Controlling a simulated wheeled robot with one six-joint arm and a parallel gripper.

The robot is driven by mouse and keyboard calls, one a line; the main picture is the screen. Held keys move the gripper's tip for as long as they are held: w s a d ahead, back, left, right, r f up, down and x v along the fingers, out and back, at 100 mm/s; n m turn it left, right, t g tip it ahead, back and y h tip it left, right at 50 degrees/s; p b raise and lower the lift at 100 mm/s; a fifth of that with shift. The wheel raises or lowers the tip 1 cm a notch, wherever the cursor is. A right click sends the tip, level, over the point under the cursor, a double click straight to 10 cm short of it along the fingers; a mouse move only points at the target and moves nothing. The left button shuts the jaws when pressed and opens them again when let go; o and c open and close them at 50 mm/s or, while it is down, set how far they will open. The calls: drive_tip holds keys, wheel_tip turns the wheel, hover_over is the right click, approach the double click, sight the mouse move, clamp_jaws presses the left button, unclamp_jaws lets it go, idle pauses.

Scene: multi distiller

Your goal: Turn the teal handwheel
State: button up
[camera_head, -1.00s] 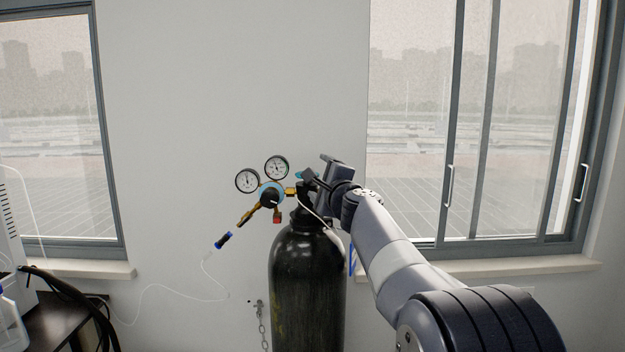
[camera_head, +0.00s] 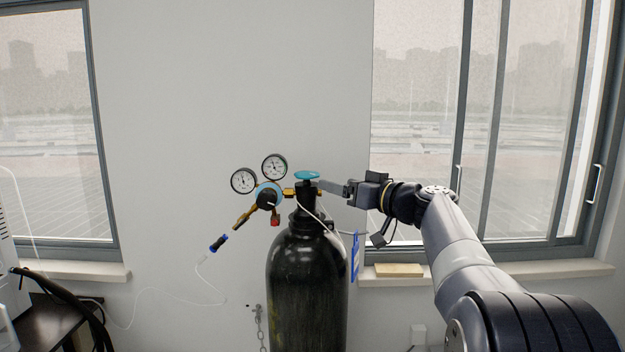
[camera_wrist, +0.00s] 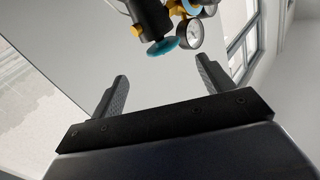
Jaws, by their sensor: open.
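The teal handwheel (camera_head: 307,175) sits on top of the valve of a black gas cylinder (camera_head: 306,285). My gripper (camera_head: 323,187) reaches in from the right, its fingers pointing left beside the valve, just right of and slightly below the wheel. In the wrist view the handwheel (camera_wrist: 163,46) appears beyond and between the two spread fingertips (camera_wrist: 163,72), with a gap to them. My gripper is open and empty.
A regulator (camera_head: 267,196) with two round gauges (camera_head: 258,174) is attached left of the valve. A white tube hangs at the cylinder's neck, and a blue tag (camera_head: 355,257) hangs at its right. Windows and sills (camera_head: 480,268) lie behind my arm.

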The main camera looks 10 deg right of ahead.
sight(316, 176)
drive_tip(key=w+a+p, duration=0.1)
drive_tip(key=w, duration=0.1)
drive_tip(key=w+a+n+p, duration=0.1)
drive_tip(key=w+a+p, duration=0.1)
drive_tip(key=w, duration=0.1)
drive_tip(key=w+a+n+p, duration=0.1)
drive_tip(key=w, duration=0.1)
drive_tip(key=shift+w+a+g, duration=0.15)
drive_tip(key=shift+a+g, duration=0.15)
drive_tip(key=shift+a, duration=0.1)
drive_tip(key=shift+w+a+f+p, duration=0.15)
drive_tip(key=shift+w+a+p, duration=0.25)
drive_tip(key=shift+w, duration=0.2)
drive_tip(key=shift+c, duration=0.4)
drive_tip(key=c, duration=0.8)
drive_tip(key=shift+f+b, duration=0.1)
drive_tip(key=shift+b, duration=0.5)
